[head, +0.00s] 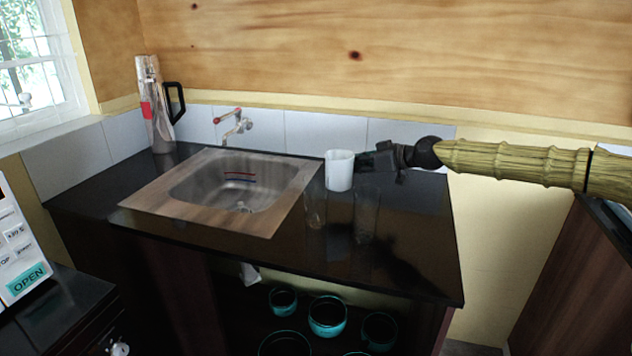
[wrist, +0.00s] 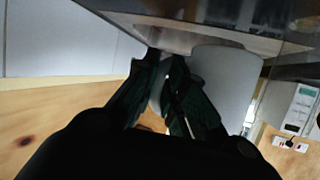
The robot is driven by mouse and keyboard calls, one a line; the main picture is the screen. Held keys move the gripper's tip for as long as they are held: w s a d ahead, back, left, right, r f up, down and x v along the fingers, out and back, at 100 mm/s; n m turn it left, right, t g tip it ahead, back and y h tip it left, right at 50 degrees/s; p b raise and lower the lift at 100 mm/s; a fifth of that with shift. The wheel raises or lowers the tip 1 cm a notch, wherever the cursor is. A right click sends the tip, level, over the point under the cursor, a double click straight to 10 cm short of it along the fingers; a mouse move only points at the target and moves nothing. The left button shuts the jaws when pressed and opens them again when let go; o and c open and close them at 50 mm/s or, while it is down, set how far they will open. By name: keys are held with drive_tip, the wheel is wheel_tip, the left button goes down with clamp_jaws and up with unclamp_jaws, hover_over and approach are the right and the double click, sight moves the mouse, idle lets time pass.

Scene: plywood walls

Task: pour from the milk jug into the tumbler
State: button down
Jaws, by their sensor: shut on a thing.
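The white milk jug (head: 340,171) is upright over the back right of the black counter, just right of the sink. I cannot tell whether its base touches the counter. My gripper (head: 361,164) comes in from the right and is shut on the jug's right side. In the wrist view the gripper's dark fingers (wrist: 164,66) are close together against the white jug (wrist: 225,80); they hide the part they hold. A faint clear tumbler (head: 315,208) stands in front of the jug, slightly left. A second faint clear glass shape (head: 367,216) is to its right.
Several teal bowls (head: 328,315) sit below the counter (head: 410,255). The counter's front right is clear.

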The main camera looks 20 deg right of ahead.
drive_tip(key=shift+r, duration=0.1)
drive_tip(key=s+a+r+n+t+h+p, duration=0.1)
drive_tip(key=s+a+r+n+h+p, duration=0.1)
drive_tip(key=r+p, duration=0.7)
drive_tip(key=a+n+p, duration=0.1)
drive_tip(key=p, duration=0.7)
drive_tip(key=shift+s+n+t, duration=0.35)
drive_tip(key=shift+n+t, duration=0.05)
drive_tip(key=shift+w, duration=0.1)
drive_tip(key=shift+a+r+p, duration=0.2)
drive_tip(key=shift+a+p, duration=0.15)
drive_tip(key=shift+p, duration=0.1)
drive_tip(key=shift+d, duration=0.1)
drive_tip(key=shift+s+r, duration=0.15)
drive_tip(key=shift+s, duration=0.05)
